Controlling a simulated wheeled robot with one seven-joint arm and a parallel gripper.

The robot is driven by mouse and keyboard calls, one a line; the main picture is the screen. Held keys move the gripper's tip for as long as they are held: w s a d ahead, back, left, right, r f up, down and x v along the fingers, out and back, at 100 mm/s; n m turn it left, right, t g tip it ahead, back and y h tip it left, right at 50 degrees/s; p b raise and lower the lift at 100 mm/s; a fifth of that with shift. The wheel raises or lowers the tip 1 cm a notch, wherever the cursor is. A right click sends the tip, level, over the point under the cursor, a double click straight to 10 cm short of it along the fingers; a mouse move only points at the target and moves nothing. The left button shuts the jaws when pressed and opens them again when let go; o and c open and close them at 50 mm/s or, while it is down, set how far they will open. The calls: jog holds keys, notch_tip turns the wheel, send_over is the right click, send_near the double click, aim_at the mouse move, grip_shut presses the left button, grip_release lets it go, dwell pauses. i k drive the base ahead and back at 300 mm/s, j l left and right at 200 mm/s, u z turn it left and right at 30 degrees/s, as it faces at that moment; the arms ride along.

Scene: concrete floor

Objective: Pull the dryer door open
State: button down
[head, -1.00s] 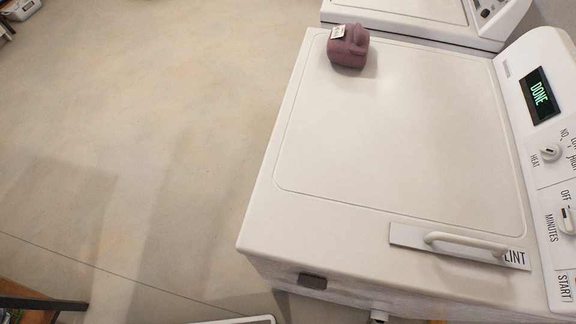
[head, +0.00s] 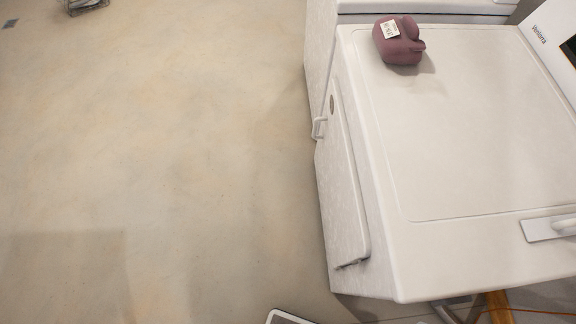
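The white dryer (head: 470,130) stands at the right of the head view, seen from above. Its front face shows as a narrow strip on the left side, with the door (head: 348,175) seen at a steep slant. The door looks shut, lying along the front face. A small pale handle (head: 319,128) sticks out near the far end of the door, though I cannot tell for sure that it belongs to it. My gripper is not in view, so nothing shows touching the door.
A purple container (head: 398,41) with a white label sits on the dryer top at the far left corner. Another white appliance (head: 420,8) stands behind. The concrete floor (head: 160,150) left of the dryer is clear. A white-edged object (head: 288,317) lies at the bottom edge.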

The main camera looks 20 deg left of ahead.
aim_at(347, 223)
jog(key=u, duration=0.4)
jog(key=i+j, duration=0.2)
jog(key=j, duration=0.2)
jog(key=i+j+u, duration=0.1)
jog(key=j, duration=0.3)
jog(key=i+j, duration=0.5)
jog(key=i+j+u, duration=0.15)
jog(key=i+j, duration=0.35)
jog(key=i, duration=0.15)
